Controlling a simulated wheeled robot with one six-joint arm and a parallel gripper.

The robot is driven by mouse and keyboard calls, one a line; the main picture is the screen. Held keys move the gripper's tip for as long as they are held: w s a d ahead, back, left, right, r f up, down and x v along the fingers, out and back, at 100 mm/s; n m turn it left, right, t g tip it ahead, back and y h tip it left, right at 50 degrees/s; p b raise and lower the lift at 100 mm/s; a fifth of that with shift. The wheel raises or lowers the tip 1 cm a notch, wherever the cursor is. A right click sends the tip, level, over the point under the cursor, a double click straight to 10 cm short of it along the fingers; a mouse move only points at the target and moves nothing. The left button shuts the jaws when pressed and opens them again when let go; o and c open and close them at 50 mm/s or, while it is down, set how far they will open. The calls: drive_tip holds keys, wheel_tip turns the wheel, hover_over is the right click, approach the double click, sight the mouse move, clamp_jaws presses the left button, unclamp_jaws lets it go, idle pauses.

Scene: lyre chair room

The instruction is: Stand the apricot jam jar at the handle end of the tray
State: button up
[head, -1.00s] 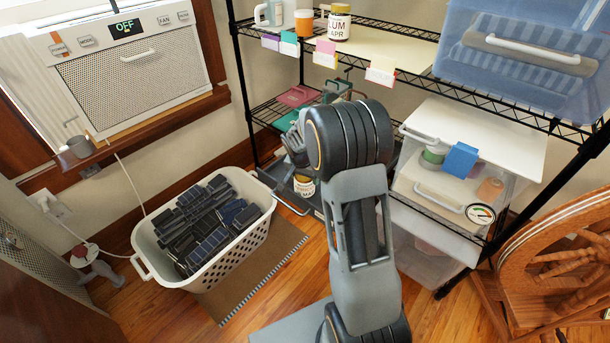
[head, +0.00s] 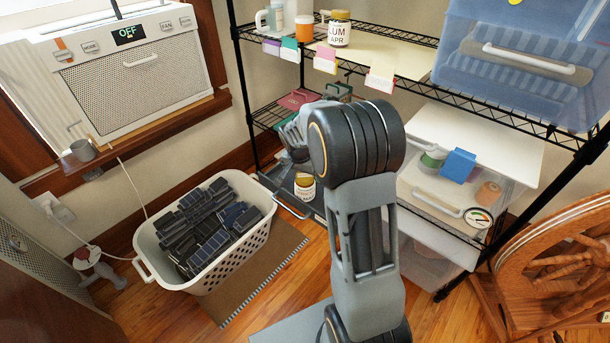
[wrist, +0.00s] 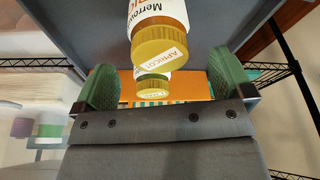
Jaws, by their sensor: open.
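The apricot jam jar (wrist: 160,43) shows in the wrist view, with a yellow lid marked APRICOT and a white label. A second yellow-lidded jar (wrist: 152,88) is just below it there; its lid text is too small to read. My gripper (wrist: 164,83) is open, its green fingertips apart on either side of this second lid in the picture; I see no contact. In the head view one yellow-lidded jar (head: 304,187) stands upright on the dark tray (head: 289,190), near the tray's handle (head: 292,208); which jar this is I cannot tell. My arm hides part of the tray.
A wire shelf rack holds another yellow-lidded jar (head: 339,29), an orange-and-white pot (head: 304,28) and a blue bin (head: 525,60). A white basket (head: 210,265) of dark items stands on the floor at left. A wooden spinning wheel (head: 560,250) is at right.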

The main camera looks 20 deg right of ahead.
drive_tip(key=p+v, duration=0.1)
drive_tip(key=v, duration=0.5)
drive_tip(key=shift+r, duration=0.25)
drive_tip(key=s+a+r+n, duration=0.1)
drive_tip(key=s+a+n, duration=0.2)
drive_tip(key=s, duration=0.3)
drive_tip(key=s+a+r+n+y, duration=0.1)
drive_tip(key=s+a+r+n, duration=0.1)
drive_tip(key=s, duration=0.5)
drive_tip(key=s+a+r+n+y, duration=0.1)
drive_tip(key=s+a+r+n, duration=0.1)
drive_tip(key=s, duration=0.5)
drive_tip(key=a+n, duration=0.1)
drive_tip(key=n, duration=0.1)
drive_tip(key=shift+s+a+n+t+p, duration=0.2)
drive_tip(key=shift+a+n+t+p, duration=0.1)
drive_tip(key=shift+a+n+t, duration=0.1)
drive_tip(key=shift+r, duration=0.1)
